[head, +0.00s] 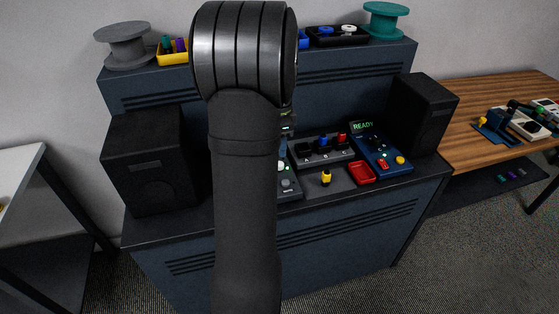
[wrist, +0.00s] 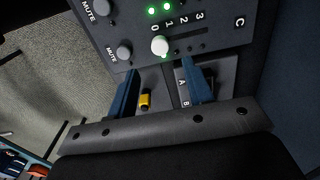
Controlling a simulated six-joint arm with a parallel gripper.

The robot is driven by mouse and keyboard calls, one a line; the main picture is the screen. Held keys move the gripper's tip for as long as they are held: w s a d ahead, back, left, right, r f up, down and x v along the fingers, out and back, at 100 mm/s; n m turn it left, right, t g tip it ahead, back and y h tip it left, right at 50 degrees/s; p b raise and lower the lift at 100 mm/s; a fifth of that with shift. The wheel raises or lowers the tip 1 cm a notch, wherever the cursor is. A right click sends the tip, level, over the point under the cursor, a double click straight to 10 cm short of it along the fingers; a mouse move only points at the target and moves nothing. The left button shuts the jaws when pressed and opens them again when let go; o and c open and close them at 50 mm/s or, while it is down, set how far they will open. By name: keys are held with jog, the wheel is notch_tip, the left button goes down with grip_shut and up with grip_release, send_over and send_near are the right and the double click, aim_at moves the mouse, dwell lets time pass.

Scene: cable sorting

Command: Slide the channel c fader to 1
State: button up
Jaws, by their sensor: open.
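The dark channel panel (wrist: 215,35) fills the top of the wrist view, marked C, with a row 0, 1, 2, 3 and two lit green lights. Its white fader knob (wrist: 160,46) stands beside the row around 0 and 1; its exact mark is hard to tell. My gripper (wrist: 158,66) is open, its two blue fingers on either side of the knob in the picture, with nothing between them. I cannot tell whether a finger touches the knob.
Black speakers (head: 151,160) (head: 421,111) flank the desk.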

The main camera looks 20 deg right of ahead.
notch_tip(320, 180, down, 8)
jog(key=shift+r, duration=0.25)
